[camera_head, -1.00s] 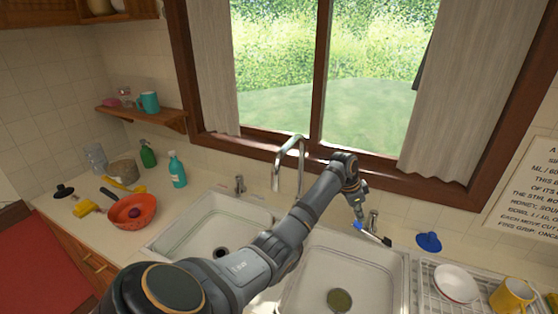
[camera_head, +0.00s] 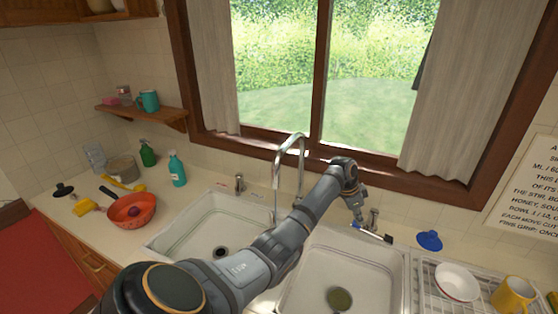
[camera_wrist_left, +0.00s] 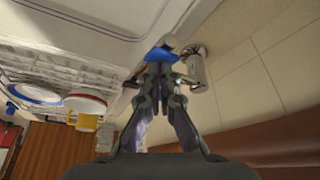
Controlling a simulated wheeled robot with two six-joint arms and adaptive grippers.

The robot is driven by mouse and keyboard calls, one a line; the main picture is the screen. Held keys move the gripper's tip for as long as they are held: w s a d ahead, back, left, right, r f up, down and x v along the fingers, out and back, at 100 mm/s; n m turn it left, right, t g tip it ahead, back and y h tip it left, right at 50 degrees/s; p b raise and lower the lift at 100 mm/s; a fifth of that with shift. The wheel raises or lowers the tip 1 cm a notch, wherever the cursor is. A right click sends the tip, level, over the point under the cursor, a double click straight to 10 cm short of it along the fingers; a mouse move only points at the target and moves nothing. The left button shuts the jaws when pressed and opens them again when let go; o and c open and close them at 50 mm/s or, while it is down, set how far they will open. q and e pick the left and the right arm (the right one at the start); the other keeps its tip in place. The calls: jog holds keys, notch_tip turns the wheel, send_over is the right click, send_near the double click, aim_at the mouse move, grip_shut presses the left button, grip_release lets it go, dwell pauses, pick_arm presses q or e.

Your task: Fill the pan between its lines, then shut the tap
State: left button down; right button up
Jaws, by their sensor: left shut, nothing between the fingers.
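The chrome tap spout (camera_head: 291,140) arches over the sinks. I cannot clearly tell whether water runs. One tap handle (camera_head: 239,184) is left of the spout, another (camera_head: 373,217) to its right. My left gripper (camera_head: 360,217) is shut and empty close beside the right handle. In the wrist view its fingertips (camera_wrist_left: 163,60) are at a blue piece, next to the chrome tap body (camera_wrist_left: 196,68). My right gripper is out of view.
The left sink (camera_head: 190,240) is empty; the right sink (camera_head: 312,268) has a greenish round thing (camera_head: 340,299) at its bottom. Bottles (camera_head: 177,169) and a yellow sponge (camera_head: 84,207) are left. A blue plunger-like thing (camera_head: 429,240) and a dish rack (camera_head: 428,290) are right.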

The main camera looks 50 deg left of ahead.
pick_arm(q)
jog(key=shift+f, duration=0.25)
notch_tip(320, 180, up, 3)
jog(key=p, duration=0.4)
jog(key=shift+r, duration=0.2)
jog(key=shift+d+f, duration=0.15)
jog(key=w+d, duration=0.1)
jog(key=d, duration=0.2)
jog(key=w+d+b, duration=0.1)
jog(key=w+d, duration=0.1)
jog(key=d, duration=0.1)
jog(key=w+d, duration=0.1)
jog(key=d, duration=0.2)
jog(key=shift+w+d+f, duration=0.15)
jog(key=shift+w+d, duration=0.1)
jog(key=shift+w, duration=0.15)
jog(key=shift+w+d, duration=0.15)
jog(key=shift+d, duration=0.25)
jog(key=shift+a, duration=0.1)
